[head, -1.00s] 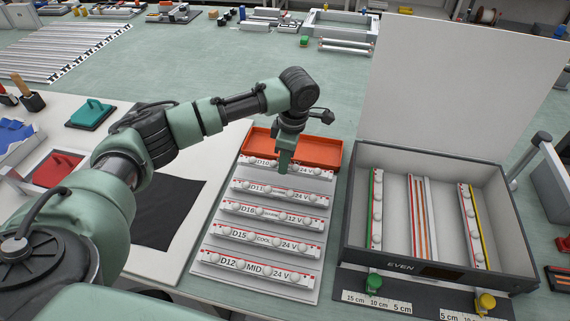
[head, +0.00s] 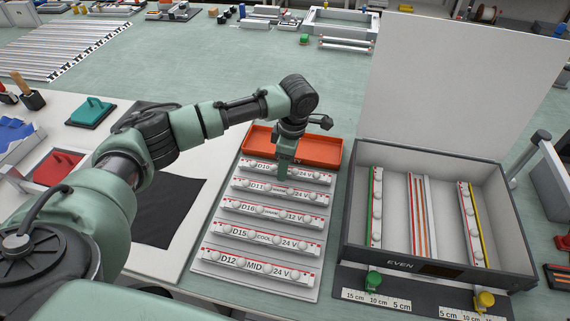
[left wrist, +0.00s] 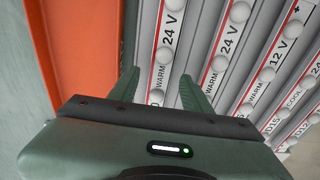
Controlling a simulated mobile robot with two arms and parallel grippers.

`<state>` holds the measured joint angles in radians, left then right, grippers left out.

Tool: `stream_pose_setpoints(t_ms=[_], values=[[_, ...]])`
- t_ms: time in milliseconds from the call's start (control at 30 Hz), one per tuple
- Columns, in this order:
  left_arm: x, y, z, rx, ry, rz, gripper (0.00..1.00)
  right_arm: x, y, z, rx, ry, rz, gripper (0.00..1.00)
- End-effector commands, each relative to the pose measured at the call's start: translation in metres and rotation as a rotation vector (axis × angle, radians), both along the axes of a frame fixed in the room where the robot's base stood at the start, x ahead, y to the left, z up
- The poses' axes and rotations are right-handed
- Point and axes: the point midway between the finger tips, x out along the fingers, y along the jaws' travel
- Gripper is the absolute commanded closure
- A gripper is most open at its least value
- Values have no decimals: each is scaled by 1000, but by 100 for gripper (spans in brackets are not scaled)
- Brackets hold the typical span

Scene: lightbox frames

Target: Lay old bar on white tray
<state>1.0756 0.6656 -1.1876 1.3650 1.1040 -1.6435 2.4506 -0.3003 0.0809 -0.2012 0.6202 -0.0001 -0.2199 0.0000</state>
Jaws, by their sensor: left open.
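Several white light bars with round bulbs lie in rows on a pale, white-grey tray (head: 213,273). The farthest is the D10 bar (head: 314,177), which also shows in the left wrist view (left wrist: 168,40); the D11 bar (head: 303,198) lies in front of it. My left gripper (head: 283,174) is open over the middle of the D10 bar. In the left wrist view its fingers (left wrist: 160,92) straddle that bar, one on each side. I cannot tell if they touch it. The lightbox (head: 440,260) holds a green-edged bar (head: 376,215) and a yellow-edged bar (head: 472,225). No bar is marked old.
An orange tray (head: 318,141) lies just behind the D10 bar. The lightbox lid (head: 460,90) stands open. A black mat (head: 168,210) lies left of the bars. Green (head: 373,281) and yellow (head: 484,299) knobs stand before the lightbox.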

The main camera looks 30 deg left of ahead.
Motion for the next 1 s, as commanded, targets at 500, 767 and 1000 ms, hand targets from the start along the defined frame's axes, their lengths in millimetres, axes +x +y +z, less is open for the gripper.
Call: stream_pose_setpoints(t_ms=[500,767,1000], values=[[4,-12,92,-2,-4,-1,52,0,-2,-16,-2,0,-1,100],[4,-15,118,-1,0,0,52,0,-1,-19,-2,0,-2,100],[4,-15,120,-1,0,0,52,0,-1,-19,-1,0,-2,100]])
